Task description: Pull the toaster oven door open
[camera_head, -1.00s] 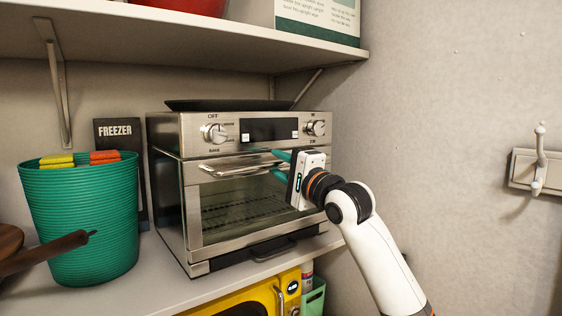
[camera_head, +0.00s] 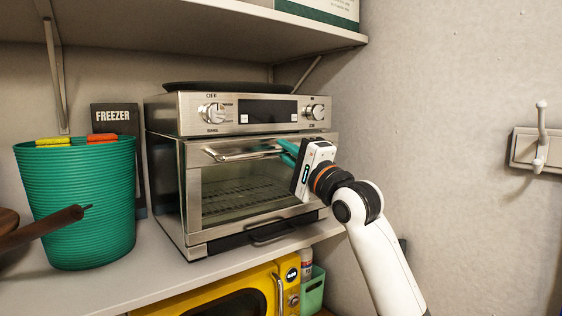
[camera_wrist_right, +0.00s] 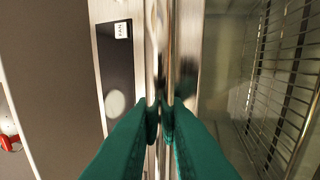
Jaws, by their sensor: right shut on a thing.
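The steel toaster oven (camera_head: 262,88) stands on the shelf, with two knobs and a dark display above its glass door (camera_head: 245,195). A horizontal bar handle (camera_head: 232,155) runs along the top of the door. My right gripper (camera_head: 284,150) has its green fingers shut on the right part of this handle. In the right wrist view, the fingertips (camera_wrist_right: 164,112) close around the handle bar (camera_wrist_right: 160,50), with the door glass and wire rack to the right. The door looks closed or nearly so; I cannot tell whether there is a small gap. My left gripper is out of view.
A green ribbed bin (camera_head: 80,205) stands left of the oven, with a brown wooden handle (camera_head: 40,226) before it. A yellow appliance (camera_head: 222,303) sits below the shelf. An upper shelf (camera_head: 180,40) overhangs the oven. A wall hook (camera_head: 541,140) is at the right.

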